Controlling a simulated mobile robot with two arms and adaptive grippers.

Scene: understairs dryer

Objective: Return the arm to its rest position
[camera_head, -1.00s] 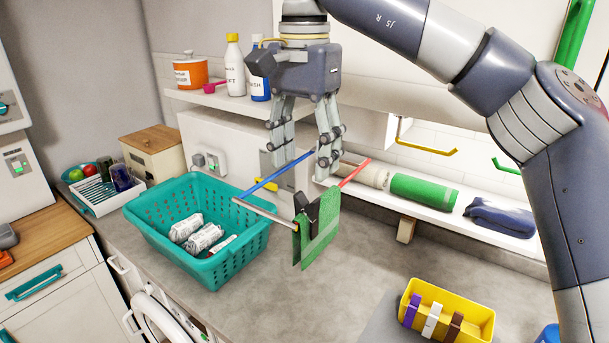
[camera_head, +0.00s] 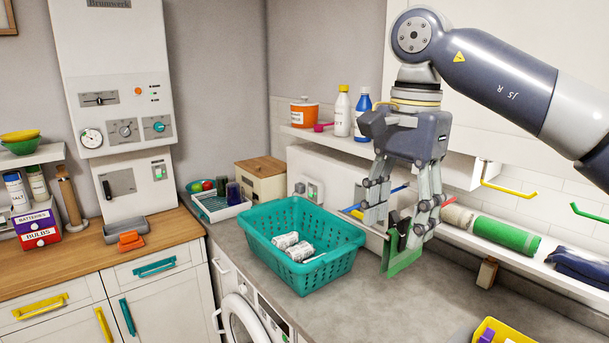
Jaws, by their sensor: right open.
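My right gripper (camera_head: 396,228) points down with its fingers apart, in front of or just above the drying rods right of the middle. A green cloth (camera_head: 402,262) hangs from the rods with a dark clip at its top, just below the fingertips. The fingers partly cover the clip and rods; I cannot tell whether they touch. My right arm (camera_head: 500,80) reaches in from the upper right. A blue rod end (camera_head: 400,188) shows behind the fingers. My left gripper is out of view.
A teal basket (camera_head: 262,254) with white rolls stands on the grey counter (camera_head: 400,312), left of the gripper. A shelf (camera_head: 335,140) with bottles is behind it. A ledge with a green roll (camera_head: 505,234) is at right.

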